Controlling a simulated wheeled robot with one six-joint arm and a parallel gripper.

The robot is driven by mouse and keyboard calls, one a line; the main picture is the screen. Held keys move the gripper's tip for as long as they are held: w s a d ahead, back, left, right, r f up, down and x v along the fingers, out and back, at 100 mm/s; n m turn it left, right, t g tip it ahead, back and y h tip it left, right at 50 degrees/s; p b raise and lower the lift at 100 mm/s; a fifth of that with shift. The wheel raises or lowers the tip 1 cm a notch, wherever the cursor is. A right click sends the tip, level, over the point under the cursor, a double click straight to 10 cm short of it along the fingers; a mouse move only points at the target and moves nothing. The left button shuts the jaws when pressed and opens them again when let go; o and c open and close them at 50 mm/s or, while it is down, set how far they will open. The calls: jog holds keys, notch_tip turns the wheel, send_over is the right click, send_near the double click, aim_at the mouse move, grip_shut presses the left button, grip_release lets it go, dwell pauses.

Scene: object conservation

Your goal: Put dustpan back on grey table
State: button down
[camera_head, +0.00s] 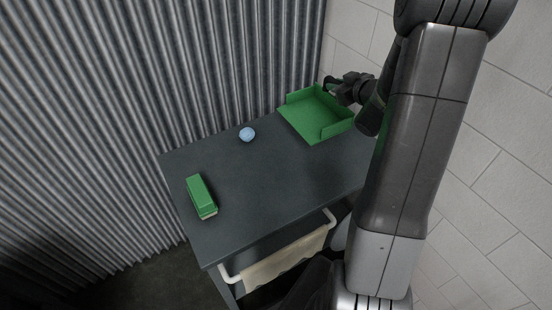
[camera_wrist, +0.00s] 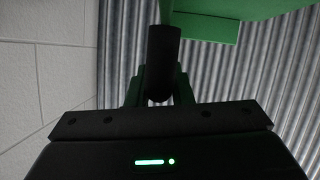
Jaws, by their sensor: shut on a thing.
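The green dustpan (camera_head: 312,116) is at the far right end of the grey table (camera_head: 262,184), over or on its surface; I cannot tell whether it touches. My gripper (camera_head: 333,86) is at the dustpan's right rear side and shut on it. In the wrist view, my gripper (camera_wrist: 160,88) closes around the dark, round handle (camera_wrist: 163,62), with the green pan (camera_wrist: 222,24) beyond it at the top. The dustpan's open side faces left and front in the head view.
A blue ball (camera_head: 247,134) lies near the table's back edge. A green brush or sponge block (camera_head: 201,196) lies at the left. The middle is clear. A white rail (camera_head: 280,250) with a beige cloth (camera_head: 285,262) is at the front. Corrugated metal stands behind.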

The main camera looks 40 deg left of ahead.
aim_at(326, 99)
jog(key=f+b, duration=0.1)
jog(key=f, duration=0.1)
jog(key=f+b, duration=0.4)
jog(key=shift+w+a, duration=0.2)
jog(key=shift+a, duration=0.15)
notch_tip(326, 99, down, 10)
jog(key=b, duration=0.1)
jog(key=shift+f, duration=0.15)
jog(key=c, duration=1.7)
grip_release()
jog(key=shift+f, duration=0.1)
jog(key=o, duration=0.4)
jog(key=v, duration=0.6)
jog(key=b+v, duration=0.1)
jog(key=v, duration=0.5)
jog(key=shift+r, duration=0.3)
